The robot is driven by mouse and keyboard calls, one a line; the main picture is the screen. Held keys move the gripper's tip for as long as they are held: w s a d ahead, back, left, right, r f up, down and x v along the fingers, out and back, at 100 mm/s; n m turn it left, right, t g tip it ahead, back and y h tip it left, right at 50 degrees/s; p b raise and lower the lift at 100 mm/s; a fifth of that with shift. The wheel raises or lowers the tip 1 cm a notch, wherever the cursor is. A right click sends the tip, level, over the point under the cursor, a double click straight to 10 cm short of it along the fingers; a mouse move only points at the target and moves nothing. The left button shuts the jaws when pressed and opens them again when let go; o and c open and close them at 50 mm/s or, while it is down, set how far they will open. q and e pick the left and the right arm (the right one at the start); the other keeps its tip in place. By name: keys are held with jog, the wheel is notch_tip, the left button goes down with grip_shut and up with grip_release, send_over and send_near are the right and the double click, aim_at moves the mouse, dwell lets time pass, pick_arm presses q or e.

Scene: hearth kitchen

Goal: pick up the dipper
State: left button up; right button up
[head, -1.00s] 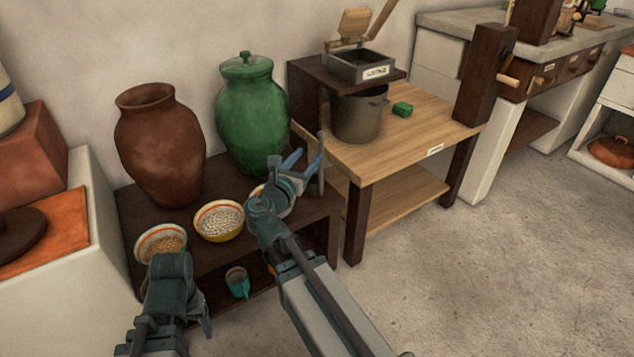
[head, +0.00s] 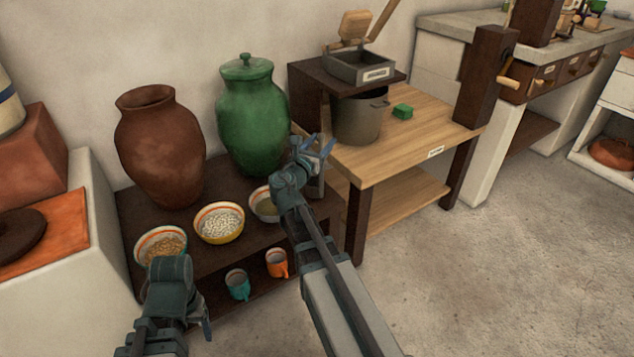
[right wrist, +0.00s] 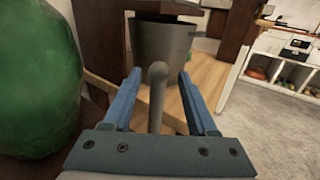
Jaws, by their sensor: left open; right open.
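The dipper (right wrist: 157,95) shows in the right wrist view as an upright grey handle with a rounded top, between the two blue fingers of my right gripper (right wrist: 159,76). The fingers stand apart on either side of it, with a gap visible on each side. In the head view my right gripper (head: 313,148) is at the right end of the dark low shelf, and only a grey part of the dipper (head: 319,187) shows below it. The dipper's lower end is hidden. My left gripper (head: 207,328) is low at the front left, away from the dipper, its fingers mostly hidden.
A green lidded jar (head: 252,118) stands close left of my right gripper, a brown jar (head: 160,150) further left. Several bowls (head: 219,223) line the dark shelf (head: 190,262). A grey pot (head: 357,118) sits on the wooden table (head: 400,152) behind. Floor at right is clear.

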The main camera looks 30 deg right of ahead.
jog(key=x, duration=0.3)
jog(key=shift+w+d+f, duration=0.1)
jog(key=shift+w+d, duration=0.1)
jog(key=shift+w, duration=0.05)
grip_shut()
dwell(1.1)
